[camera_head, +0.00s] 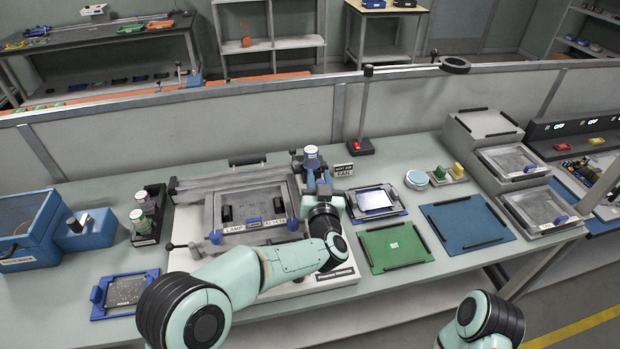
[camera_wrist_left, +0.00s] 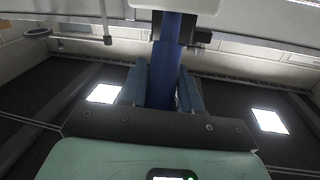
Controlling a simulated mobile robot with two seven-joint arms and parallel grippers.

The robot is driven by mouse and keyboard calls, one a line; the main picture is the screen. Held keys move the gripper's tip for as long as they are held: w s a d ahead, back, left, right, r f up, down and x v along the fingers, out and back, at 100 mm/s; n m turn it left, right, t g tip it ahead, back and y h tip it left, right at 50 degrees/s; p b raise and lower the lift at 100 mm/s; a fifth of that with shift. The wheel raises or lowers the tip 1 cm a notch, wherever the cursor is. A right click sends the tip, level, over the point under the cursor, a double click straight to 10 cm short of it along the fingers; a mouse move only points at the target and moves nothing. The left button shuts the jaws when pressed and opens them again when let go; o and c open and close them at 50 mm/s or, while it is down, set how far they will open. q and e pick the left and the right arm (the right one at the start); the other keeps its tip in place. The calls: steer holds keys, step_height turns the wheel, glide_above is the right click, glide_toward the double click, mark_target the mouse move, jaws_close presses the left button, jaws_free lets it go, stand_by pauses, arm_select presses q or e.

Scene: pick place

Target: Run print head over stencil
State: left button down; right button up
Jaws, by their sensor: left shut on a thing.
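The stencil printer has a grey framed stencil plate (camera_head: 208,213) in the middle of the bench, with labels on its front edge. The print head (camera_head: 311,160), blue with a white round top, stands at the plate's right side. My left gripper (camera_head: 320,192) reaches it from the front and is shut on it; my wrist partly hides the fingers. In the left wrist view, my gripper's blue fingers (camera_wrist_left: 161,90) close on both sides of a dark blue upright post (camera_wrist_left: 170,62) of the print head. My right gripper is out of view; only part of that arm shows.
Right of the printer lie a framed white panel (camera_head: 375,201), a green mat (camera_head: 394,248) and a blue mat (camera_head: 466,223). A blue bin (camera_head: 30,232) and a black rack (camera_head: 149,214) stand at left. A lamp post (camera_head: 362,115) rises behind.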

arm_select(q)
steer(key=shift+d, duration=0.25)
steer(key=c, duration=0.9)
jaws_free()
steer(key=shift+d, duration=0.15)
steer(key=shift+s, duration=0.4)
steer(key=s, duration=0.4)
steer(key=s+b, duration=0.1)
steer(key=s, duration=0.3)
steer(key=s+d+b, duration=0.1)
steer(key=s, duration=0.3)
steer(key=shift+s, duration=0.25)
